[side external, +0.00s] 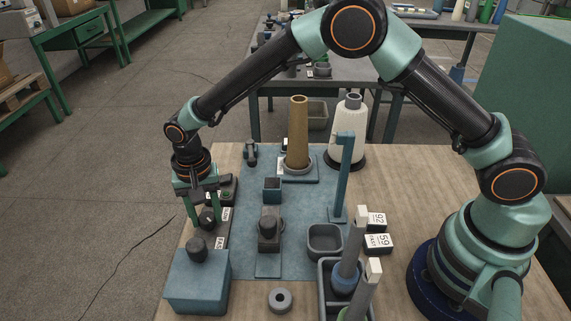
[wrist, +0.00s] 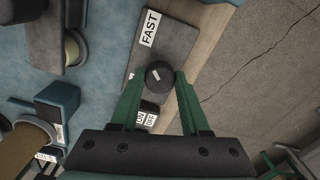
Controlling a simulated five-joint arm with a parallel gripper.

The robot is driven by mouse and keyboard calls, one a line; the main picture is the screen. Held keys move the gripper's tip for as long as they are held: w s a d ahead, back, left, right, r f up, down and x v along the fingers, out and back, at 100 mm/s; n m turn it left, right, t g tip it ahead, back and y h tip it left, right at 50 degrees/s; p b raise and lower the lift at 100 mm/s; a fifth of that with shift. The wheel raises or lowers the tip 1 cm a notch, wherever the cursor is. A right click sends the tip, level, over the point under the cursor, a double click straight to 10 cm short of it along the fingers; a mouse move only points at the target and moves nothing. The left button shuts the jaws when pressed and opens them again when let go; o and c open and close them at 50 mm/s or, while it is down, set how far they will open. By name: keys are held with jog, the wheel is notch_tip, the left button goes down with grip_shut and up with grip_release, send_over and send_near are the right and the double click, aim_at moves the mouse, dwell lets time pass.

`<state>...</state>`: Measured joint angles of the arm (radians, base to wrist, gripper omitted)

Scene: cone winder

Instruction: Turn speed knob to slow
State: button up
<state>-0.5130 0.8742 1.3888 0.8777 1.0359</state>
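The speed knob (wrist: 160,76) is a round dark knob with a small white mark on top. It sits on a dark panel (wrist: 168,48) at the table's left edge in the side view, where the knob (side external: 208,216) also shows. A white FAST label (wrist: 149,28) lies past the knob in the wrist view. A slow label is not readable. My gripper (wrist: 160,84) points down with its green fingers on either side of the knob; it also shows in the side view (side external: 207,217). The fingers look open, with little space beside the knob.
A switch with ON and OFF labels (wrist: 146,117) is close to the fingers. A blue box with a dark knob (side external: 198,284) stands in front of the panel. A brown cone (side external: 298,135) and blue post (side external: 344,178) stand to the right. The floor beyond the left edge is clear.

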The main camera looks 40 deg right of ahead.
jog(key=shift+n, duration=0.4)
grip_shut()
jog(key=n, duration=0.3)
jog(key=shift+r+n, duration=0.1)
jog(key=shift+n, duration=0.3)
jog(key=n, duration=1.3)
jog(key=shift+n, duration=0.3)
jog(key=o, duration=1.2)
grip_release()
